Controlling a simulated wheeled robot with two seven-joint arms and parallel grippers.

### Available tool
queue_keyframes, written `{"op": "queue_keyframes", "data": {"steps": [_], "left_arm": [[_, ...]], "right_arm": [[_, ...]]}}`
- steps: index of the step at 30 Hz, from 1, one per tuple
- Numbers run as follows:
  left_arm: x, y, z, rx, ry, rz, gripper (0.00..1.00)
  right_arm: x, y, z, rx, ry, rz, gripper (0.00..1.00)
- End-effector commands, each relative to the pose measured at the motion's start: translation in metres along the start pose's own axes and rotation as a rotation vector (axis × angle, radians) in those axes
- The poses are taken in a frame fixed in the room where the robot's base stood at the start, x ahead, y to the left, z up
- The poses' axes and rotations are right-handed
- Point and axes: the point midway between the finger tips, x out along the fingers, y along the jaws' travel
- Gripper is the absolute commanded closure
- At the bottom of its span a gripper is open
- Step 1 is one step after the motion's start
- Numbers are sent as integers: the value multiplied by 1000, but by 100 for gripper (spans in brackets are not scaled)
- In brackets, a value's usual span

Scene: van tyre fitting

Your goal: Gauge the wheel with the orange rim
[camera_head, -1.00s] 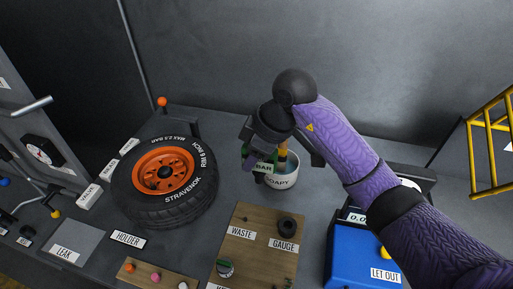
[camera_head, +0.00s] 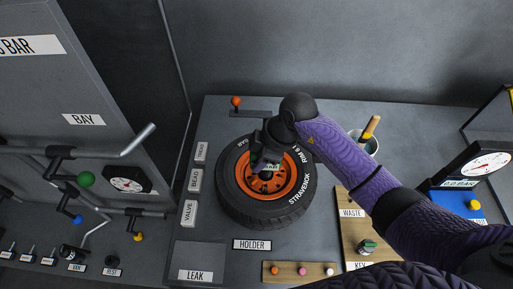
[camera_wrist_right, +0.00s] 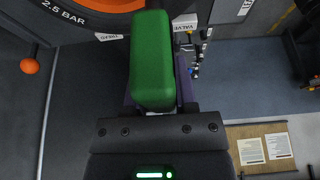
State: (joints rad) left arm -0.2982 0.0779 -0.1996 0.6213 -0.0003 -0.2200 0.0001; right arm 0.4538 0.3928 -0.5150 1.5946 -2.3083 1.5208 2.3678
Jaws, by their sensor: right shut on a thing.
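The wheel with the orange rim (camera_head: 296,172) lies flat on the bench, its black tyre lettered in white. In the head view a small pale label shows at the jaws. The tyre's "2.5 BAR" lettering (camera_wrist_right: 62,10) is at the top of the wrist view. Whether the tool touches the wheel or valve cannot be told. My left gripper is not in view.
A pot with a yellow-handled brush (camera_head: 369,130) stands right of the wheel. A wooden board (camera_head: 350,228) and a dial unit (camera_head: 485,165) are further right. A lever with an orange ball (camera_head: 236,101) is behind. The HOLDER plate (camera_head: 252,244) is in front.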

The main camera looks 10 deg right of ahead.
Motion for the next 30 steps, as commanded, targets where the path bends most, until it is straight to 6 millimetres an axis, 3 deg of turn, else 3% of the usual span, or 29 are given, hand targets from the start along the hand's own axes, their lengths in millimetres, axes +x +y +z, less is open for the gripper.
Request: {"op": "queue_keyframes", "data": {"steps": [13, 24, 30], "left_arm": [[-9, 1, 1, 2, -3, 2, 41], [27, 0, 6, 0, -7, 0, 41], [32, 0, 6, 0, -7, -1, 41]], "right_arm": [[-1, 0, 0, 3, -1, 0, 100], [46, 0, 19, 3, -1, 0, 100], [55, 0, 23, 2, -1, 0, 100]]}}
